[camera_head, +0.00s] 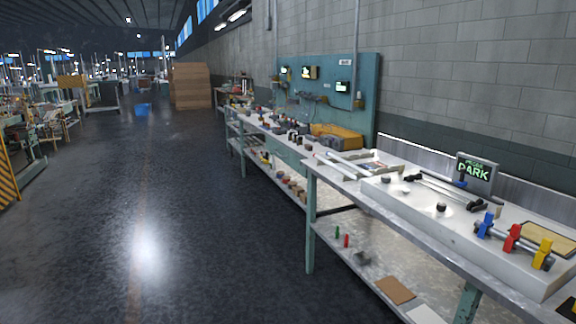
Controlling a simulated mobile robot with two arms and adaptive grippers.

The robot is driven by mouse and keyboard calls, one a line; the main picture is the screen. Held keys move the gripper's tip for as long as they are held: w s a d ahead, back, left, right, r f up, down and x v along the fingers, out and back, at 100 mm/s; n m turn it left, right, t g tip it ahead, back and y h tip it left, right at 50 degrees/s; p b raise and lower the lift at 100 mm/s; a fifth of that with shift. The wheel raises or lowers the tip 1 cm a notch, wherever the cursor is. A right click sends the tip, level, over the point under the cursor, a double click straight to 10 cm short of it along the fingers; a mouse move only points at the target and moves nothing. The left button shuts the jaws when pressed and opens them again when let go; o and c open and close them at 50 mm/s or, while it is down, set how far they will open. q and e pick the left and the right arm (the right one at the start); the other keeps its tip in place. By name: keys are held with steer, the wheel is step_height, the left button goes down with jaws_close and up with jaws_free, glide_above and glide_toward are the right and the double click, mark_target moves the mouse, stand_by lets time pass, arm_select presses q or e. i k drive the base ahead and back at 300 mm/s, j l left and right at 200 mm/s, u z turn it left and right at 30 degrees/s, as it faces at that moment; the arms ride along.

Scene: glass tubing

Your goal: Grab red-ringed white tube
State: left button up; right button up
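I cannot make out a red-ringed white tube for certain. Pale, tube-like bars (337,166) lie at the left end of the near workbench (455,243), and a small reddish patch shows close to them. Whether any bar carries a red ring is too small to tell. Darker rods with black ends (447,190) lie on a raised white board (412,204) farther right. Neither of my grippers is in view.
Blue (486,225), red (513,238) and yellow (543,254) clamps stand on the board near a sign (477,173) reading PARK. A longer bench (270,138) continues along the wall. The dark floor (190,220) left of the benches is clear.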

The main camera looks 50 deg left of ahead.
mark_target(353, 176)
steer(key=i+j+u, duration=0.15)
steer(key=j+u, duration=0.15)
steer(key=i+j+u, duration=0.2)
steer(key=j+u, duration=0.15)
steer(key=i+j+u, duration=0.3)
steer(key=i+j, duration=0.2)
steer(key=j, duration=0.15)
steer(key=i+j, duration=0.2)
steer(key=j+z, duration=0.2)
steer(key=i+j+z, duration=0.15)
steer(key=i+z, duration=0.15)
steer(key=z, duration=0.15)
steer(key=i+j+z, duration=0.25)
steer(key=z, duration=0.25)
